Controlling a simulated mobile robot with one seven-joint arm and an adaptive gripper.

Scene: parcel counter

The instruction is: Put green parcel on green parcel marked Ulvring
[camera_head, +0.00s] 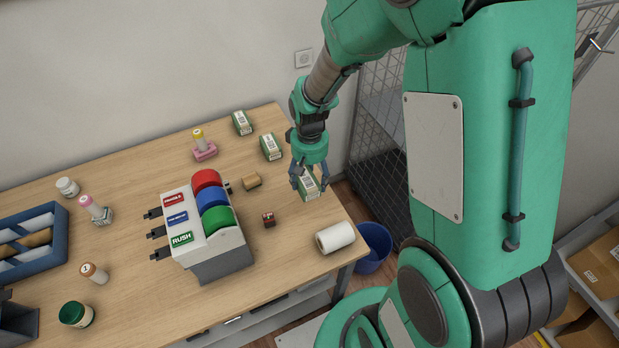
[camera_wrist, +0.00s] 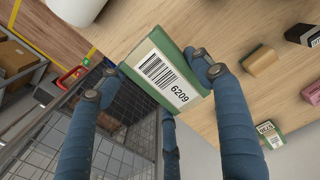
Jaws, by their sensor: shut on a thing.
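My gripper (camera_head: 309,174) is shut on a green parcel (camera_head: 310,188) near the right edge of the table. In the wrist view the held green parcel (camera_wrist: 167,72) sits between both fingers, with a white label showing a barcode and 6209. I cannot tell whether it touches the table. Two other green parcels with white labels lie farther back: one nearer (camera_head: 270,147) and one at the far edge (camera_head: 242,122). One green parcel (camera_wrist: 266,137) also shows in the wrist view. The name Ulvring is not readable on any of them.
A grey-white unit with red, blue and green rolls (camera_head: 222,259) stands mid-table. A blue bin (camera_head: 373,248) stands below the table's right edge.

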